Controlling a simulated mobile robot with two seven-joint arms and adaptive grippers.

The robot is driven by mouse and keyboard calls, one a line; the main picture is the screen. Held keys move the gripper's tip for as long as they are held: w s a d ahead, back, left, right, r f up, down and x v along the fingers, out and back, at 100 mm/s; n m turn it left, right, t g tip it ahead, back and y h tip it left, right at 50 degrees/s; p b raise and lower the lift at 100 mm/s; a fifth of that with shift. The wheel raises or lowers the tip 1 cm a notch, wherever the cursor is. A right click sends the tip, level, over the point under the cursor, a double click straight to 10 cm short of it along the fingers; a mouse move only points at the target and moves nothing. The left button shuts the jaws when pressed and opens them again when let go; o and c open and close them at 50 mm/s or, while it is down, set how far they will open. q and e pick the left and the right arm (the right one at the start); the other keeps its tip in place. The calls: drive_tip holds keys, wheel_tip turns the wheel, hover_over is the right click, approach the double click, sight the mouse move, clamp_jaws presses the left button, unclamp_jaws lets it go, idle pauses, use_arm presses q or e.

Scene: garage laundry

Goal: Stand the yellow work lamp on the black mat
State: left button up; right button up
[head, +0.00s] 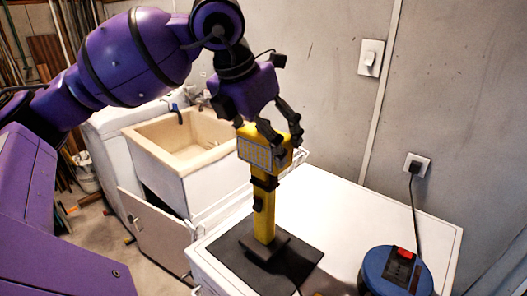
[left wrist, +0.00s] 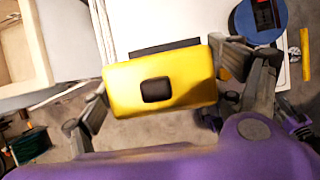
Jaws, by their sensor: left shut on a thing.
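The yellow work lamp (head: 264,205) is upright, with its lit panel facing front and a dark square base at its foot. It is over the black mat (head: 228,258) on the white top. The base looks to be on or just above the mat; I cannot tell whether it touches. My left gripper (head: 277,137) is shut on the lamp's head from above. In the left wrist view my left gripper's fingers (left wrist: 160,95) are on both sides of the lamp's yellow top (left wrist: 190,88), and a strip of the mat (left wrist: 165,46) shows beyond it.
A blue round cable reel (head: 377,272) stands on the white top (head: 345,215) at the right, its cord running to a wall socket (head: 417,164). A beige sink (head: 150,136) stands behind at the left. The white top is clear behind the lamp.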

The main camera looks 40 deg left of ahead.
use_arm(q)
drive_tip(key=shift+f, duration=1.45)
drive_tip(key=shift+f, duration=0.2)
drive_tip(key=o, duration=2)
drive_tip(key=shift+r, duration=0.1)
drive_tip(key=shift+s+r, duration=0.1)
drive_tip(key=shift+r, duration=0.2)
drive_tip(key=v, duration=1.1)
drive_tip(key=shift+s+r, duration=0.1)
drive_tip(key=shift+r, duration=0.15)
